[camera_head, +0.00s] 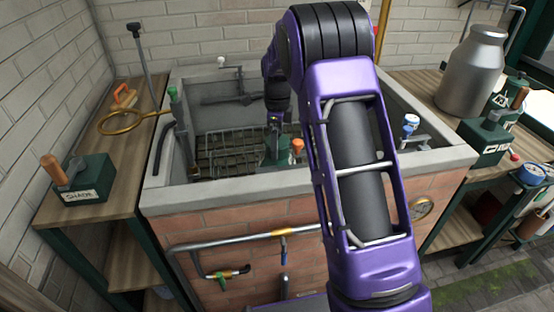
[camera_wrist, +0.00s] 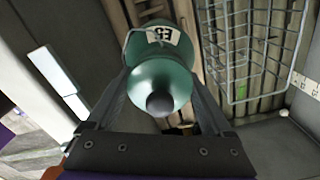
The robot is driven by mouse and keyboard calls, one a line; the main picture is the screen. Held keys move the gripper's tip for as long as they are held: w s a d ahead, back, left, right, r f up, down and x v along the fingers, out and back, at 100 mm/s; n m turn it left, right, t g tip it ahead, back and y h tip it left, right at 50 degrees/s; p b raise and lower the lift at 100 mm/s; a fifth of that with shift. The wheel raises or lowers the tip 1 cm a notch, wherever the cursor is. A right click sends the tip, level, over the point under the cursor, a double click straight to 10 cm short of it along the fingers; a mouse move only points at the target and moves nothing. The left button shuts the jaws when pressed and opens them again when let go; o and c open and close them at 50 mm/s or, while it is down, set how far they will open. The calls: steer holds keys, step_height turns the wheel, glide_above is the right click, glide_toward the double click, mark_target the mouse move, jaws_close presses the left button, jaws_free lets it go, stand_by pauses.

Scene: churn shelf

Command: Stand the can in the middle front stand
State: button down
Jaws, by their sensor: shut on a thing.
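The can is a green, rounded body with a dark round knob and a white label marked "E3". In the wrist view the can (camera_wrist: 160,75) sits between the fingers of my gripper (camera_wrist: 160,88), which is shut on it. In the head view my gripper (camera_head: 274,124) reaches down into the brick-sided basin, with a green shape (camera_head: 273,152) just under it that looks like the can. I cannot pick out the middle front stand for certain. My arm hides the right part of the basin's inside.
A wire rack (camera_head: 225,150) lies on slats in the basin, left of my gripper; it also shows in the wrist view (camera_wrist: 262,45). The basin's concrete rim (camera_head: 230,190) surrounds it. A green "SHADE" block (camera_head: 85,180) stands on the left counter, a metal churn (camera_head: 473,72) on the right.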

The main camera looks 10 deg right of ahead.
steer(key=shift+f+b, duration=0.3)
steer(key=shift+f, duration=2)
jaws_free()
steer(key=shift+f, duration=0.15)
step_height(320, 180, up, 12)
steer(key=shift+r+p, duration=0.2)
steer(key=shift+p, duration=0.65)
